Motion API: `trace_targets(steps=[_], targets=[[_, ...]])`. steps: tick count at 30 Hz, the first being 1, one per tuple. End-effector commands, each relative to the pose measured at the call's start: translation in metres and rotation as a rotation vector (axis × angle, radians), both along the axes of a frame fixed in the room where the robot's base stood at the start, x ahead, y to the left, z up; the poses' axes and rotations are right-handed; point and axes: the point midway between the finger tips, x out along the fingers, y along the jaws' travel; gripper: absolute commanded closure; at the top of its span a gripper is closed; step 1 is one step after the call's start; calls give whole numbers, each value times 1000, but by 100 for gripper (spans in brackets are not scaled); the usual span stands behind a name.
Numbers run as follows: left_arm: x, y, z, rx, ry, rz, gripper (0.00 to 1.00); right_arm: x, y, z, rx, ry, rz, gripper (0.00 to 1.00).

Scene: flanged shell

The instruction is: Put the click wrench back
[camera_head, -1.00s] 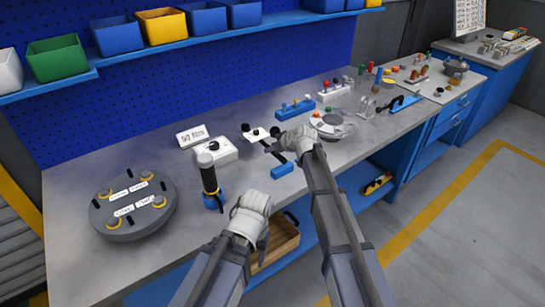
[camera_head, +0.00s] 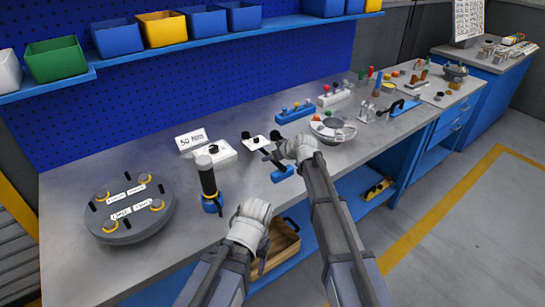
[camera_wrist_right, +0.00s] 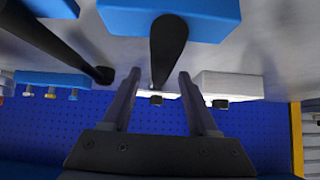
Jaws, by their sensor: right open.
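My right gripper (camera_head: 268,153) is open over the middle of the bench, above a small blue block (camera_head: 283,173). In the right wrist view its two fingers (camera_wrist_right: 158,103) stand apart. A dark tapered bar (camera_wrist_right: 168,50) appears between and beyond them, in front of a blue block (camera_wrist_right: 170,14). It may be the click wrench; I cannot tell whether it touches the fingers. A second dark rod (camera_wrist_right: 60,45) lies to the left in that view.
A round grey flanged shell (camera_head: 130,208) sits at the bench's left. A black-handled tool with a blue base (camera_head: 208,182) stands beside it. A white box (camera_head: 213,155) and a sign (camera_head: 191,139) are behind. A ring-shaped fixture (camera_head: 333,128) is right of my gripper.

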Motion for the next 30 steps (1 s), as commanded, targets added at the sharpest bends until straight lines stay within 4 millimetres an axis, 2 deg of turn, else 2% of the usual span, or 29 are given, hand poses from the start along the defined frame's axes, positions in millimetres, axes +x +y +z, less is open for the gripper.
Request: trace_targets(steps=[6, 11, 24, 30], targets=[[0, 0, 4, 0, 0, 0, 38, 0, 0, 4, 0, 0, 0, 40], [0, 0, 16, 0, 0, 0, 38, -11, -7, 16, 0, 0, 0, 40], [0, 0, 73, 0, 0, 0, 38, -61, -43, 73, 0, 0, -2, 40], [0, 0, 84, 0, 0, 0, 38, -72, -52, 84, 1, 0, -1, 40]])
